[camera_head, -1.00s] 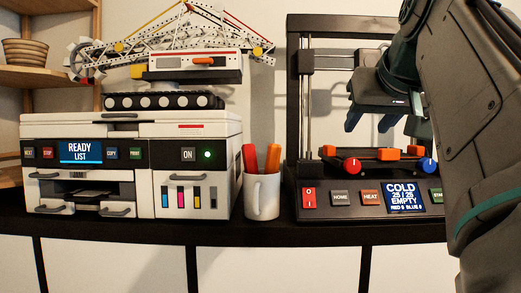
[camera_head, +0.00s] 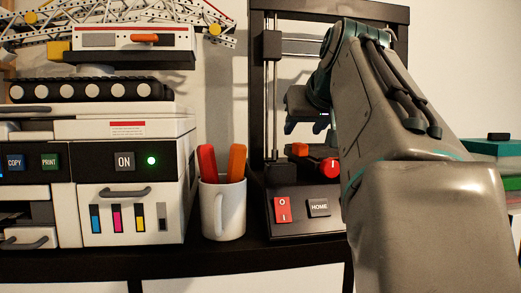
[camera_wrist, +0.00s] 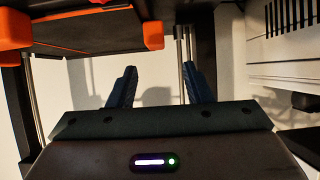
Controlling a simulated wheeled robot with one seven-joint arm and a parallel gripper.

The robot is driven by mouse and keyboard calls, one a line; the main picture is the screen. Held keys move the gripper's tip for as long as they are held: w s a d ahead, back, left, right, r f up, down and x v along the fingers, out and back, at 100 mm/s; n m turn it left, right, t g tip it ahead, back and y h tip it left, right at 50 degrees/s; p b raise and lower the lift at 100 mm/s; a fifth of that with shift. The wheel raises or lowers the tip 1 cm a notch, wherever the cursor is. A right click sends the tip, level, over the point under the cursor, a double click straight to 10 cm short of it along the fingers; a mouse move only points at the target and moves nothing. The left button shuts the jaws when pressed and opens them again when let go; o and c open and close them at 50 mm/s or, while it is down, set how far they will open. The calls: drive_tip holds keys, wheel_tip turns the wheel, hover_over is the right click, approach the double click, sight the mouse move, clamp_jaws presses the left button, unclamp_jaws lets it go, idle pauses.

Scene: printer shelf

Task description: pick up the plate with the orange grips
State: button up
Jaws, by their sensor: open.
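The plate with the orange grips is on the black 3D printer (camera_head: 257,70). In the head view, one orange grip (camera_head: 300,149) shows, and my arm hides most of the plate. In the wrist view, the plate's dark surface (camera_wrist: 90,32) is at the top left, with an orange grip (camera_wrist: 153,35) at its corner and another orange part (camera_wrist: 14,28) at the left edge. My gripper (camera_wrist: 160,84) is open and empty, its two blue fingers apart. In the head view, it is inside the printer frame, above the visible grip and apart from it.
A red knob (camera_head: 331,168) sits at the printer's front. A white mug (camera_head: 231,215) with red and orange sticks stands left of the printer. A white paper printer (camera_head: 100,140) with things on top is farther left. The printer's posts are close around my gripper.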

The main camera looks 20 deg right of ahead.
drive_tip(key=shift+s+f+p+x, duration=0.15)
drive_tip(key=shift+p+x, duration=0.3)
drive_tip(key=shift+x, duration=1)
drive_tip(key=shift+s+f+p+x, duration=0.15)
drive_tip(key=shift+p+x, duration=0.25)
drive_tip(key=shift+x, duration=1.05)
drive_tip(key=shift+d, duration=0.1)
clamp_jaws()
